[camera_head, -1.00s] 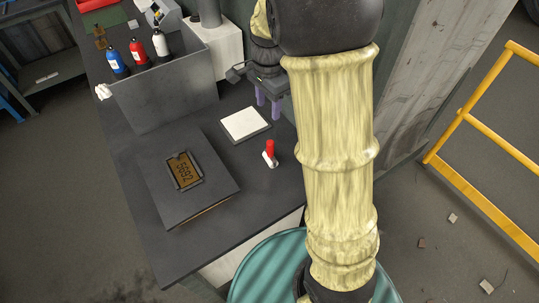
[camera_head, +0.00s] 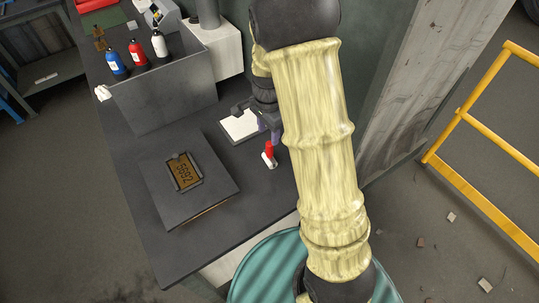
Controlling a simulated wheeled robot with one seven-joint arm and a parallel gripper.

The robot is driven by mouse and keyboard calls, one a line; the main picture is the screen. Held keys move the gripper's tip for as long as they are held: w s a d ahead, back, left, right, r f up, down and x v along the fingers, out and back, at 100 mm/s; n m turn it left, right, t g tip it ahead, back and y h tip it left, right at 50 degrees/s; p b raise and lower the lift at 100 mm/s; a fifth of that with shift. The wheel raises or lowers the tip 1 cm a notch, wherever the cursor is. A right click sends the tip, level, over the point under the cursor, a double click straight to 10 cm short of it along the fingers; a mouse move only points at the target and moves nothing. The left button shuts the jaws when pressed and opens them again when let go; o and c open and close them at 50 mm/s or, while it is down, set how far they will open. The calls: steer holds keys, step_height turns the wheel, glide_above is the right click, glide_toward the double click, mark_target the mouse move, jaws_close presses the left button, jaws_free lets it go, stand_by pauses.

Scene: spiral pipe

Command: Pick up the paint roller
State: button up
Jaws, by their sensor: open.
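The paint roller (camera_head: 269,154), a small thing with a red upper part and a white lower end, stands on the dark worktop near its right edge. My gripper (camera_head: 268,136) is open, its purple fingers pointing down just above and behind the red part in the picture. The fingers look close to the roller, but I cannot tell whether they touch it. My pale yellow arm hides part of the gripper and the worktop's right edge.
A white pad (camera_head: 238,125) lies left of the gripper. A dark box with a number plate (camera_head: 184,172) lies further left. A grey bin (camera_head: 170,92) with several bottles stands behind. A yellow railing (camera_head: 490,75) is at the right.

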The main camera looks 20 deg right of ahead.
mark_target(269, 143)
step_height(269, 143, down, 2)
steer(key=shift+f, duration=0.1)
steer(key=shift+d+f+p, duration=0.15)
steer(key=shift+f+p, duration=0.5)
steer(key=shift+f, duration=1.85)
steer(key=shift+s, duration=0.1)
jaws_close()
steer(key=shift+r, duration=0.1)
step_height(269, 143, up, 10)
steer(key=shift+f+b, duration=0.1)
steer(key=shift+b, duration=0.45)
